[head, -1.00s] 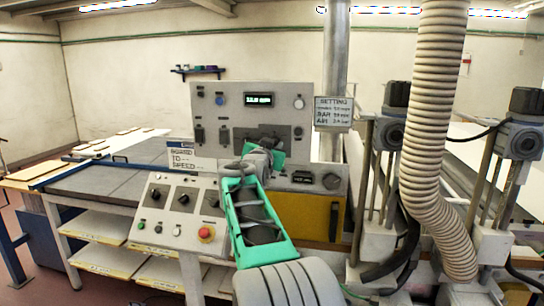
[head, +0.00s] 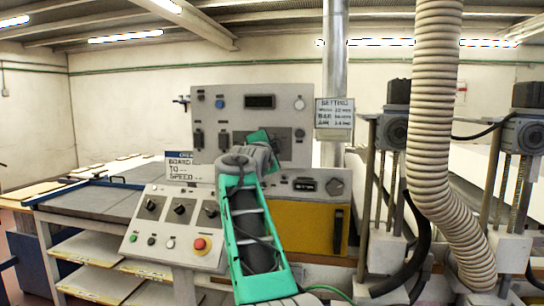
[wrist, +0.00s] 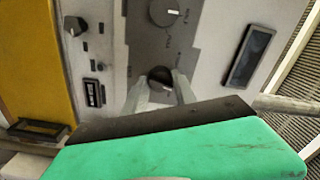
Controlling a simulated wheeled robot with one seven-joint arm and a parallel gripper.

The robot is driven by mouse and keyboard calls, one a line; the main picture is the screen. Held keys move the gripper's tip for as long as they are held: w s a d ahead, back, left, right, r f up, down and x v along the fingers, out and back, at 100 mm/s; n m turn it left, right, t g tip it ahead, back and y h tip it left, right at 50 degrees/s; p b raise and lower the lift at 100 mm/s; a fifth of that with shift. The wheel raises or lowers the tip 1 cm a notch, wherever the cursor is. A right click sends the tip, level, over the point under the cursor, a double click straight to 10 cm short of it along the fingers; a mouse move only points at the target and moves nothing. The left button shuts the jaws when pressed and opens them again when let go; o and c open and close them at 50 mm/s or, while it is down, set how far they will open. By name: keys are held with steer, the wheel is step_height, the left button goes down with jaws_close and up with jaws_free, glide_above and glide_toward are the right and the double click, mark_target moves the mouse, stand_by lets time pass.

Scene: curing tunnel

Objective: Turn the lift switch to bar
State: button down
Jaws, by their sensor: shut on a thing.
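A black rotary switch (wrist: 160,76) sits low on a grey plate (wrist: 150,45) in the wrist view. My gripper (wrist: 159,84) has its two pale fingers on either side of this switch and is shut on it. A second rotary knob (wrist: 164,12) with a pale pointer is on the same plate, apart from the fingers. The lettering beside both is too small to read. In the head view, my arm hides much of the grey plate (head: 240,145) on the upright control panel (head: 225,100), and the fingertips and the held switch are hidden.
A dark display window (head: 260,101) is above the plate. A sloping console (head: 165,230) with several knobs and a red button (head: 201,245) is at left. A yellow panel (head: 310,228) is below. A ribbed hose (head: 432,120) and a settings sign (head: 334,112) are at right.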

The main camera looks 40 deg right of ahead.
steer(key=shift+r+m+b, duration=0.1)
steer(key=shift+m+b, duration=1.75)
steer(key=shift+m, duration=2.35)
steer(key=c, duration=1)
jaws_free()
steer(key=b+v, duration=0.2)
steer(key=v, duration=0.5)
steer(key=shift+s+a+b, duration=0.2)
steer(key=shift+a+b, duration=0.15)
steer(key=shift+b, duration=0.05)
